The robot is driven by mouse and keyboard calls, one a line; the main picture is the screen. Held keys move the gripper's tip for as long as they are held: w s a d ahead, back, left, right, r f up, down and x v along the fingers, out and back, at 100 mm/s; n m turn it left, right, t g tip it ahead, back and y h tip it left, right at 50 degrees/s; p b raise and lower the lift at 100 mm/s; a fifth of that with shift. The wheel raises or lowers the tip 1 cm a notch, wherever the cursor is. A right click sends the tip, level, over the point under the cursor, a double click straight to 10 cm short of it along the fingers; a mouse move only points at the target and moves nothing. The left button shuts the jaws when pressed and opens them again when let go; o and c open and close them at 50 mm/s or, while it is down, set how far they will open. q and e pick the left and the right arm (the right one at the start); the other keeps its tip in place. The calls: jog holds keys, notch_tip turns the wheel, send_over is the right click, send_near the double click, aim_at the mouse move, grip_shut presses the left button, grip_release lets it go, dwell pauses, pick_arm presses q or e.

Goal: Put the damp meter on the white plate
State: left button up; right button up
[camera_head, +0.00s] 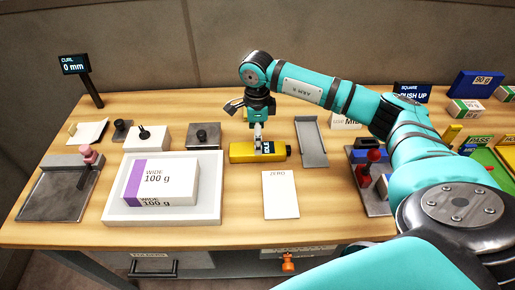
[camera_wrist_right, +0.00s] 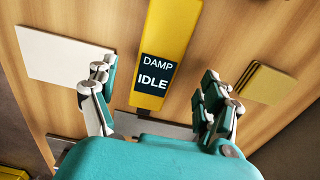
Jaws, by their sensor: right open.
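The damp meter (camera_head: 242,153) is a yellow bar lying flat on the wooden table, with a dark display near its right end. In the right wrist view the meter (camera_wrist_right: 168,35) shows "DAMP IDLE" and runs between my fingers. My right gripper (camera_head: 258,137) is above the meter, pointing down; in its wrist view the gripper (camera_wrist_right: 162,105) is open, one finger on each side, with nothing held. The white plate (camera_head: 281,200), marked "ZERO", lies flat in front of the meter. It also shows at left in the wrist view (camera_wrist_right: 62,60). My left gripper is not in view.
A white tray (camera_head: 213,213) with a ream marked "WIDE 100 g" (camera_head: 165,188) stands left of the plate. A grey tray (camera_head: 311,145) lies right of the meter. A yellowish pad (camera_wrist_right: 265,83) lies at right in the wrist view. Bare table surrounds the white plate.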

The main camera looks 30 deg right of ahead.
jog(key=f+p, duration=0.1)
jog(key=f, duration=0.1)
jog(key=f+p, duration=0.1)
jog(key=f, duration=0.1)
jog(key=shift+s+f, duration=0.2)
jog(key=shift+f, duration=0.1)
jog(key=shift+f+p, duration=0.3)
jog(key=shift+f, duration=0.25)
jog(key=c, duration=1.6)
jog(key=shift+o, duration=0.2)
jog(key=shift+w, duration=0.1)
jog(key=shift+r, duration=0.15)
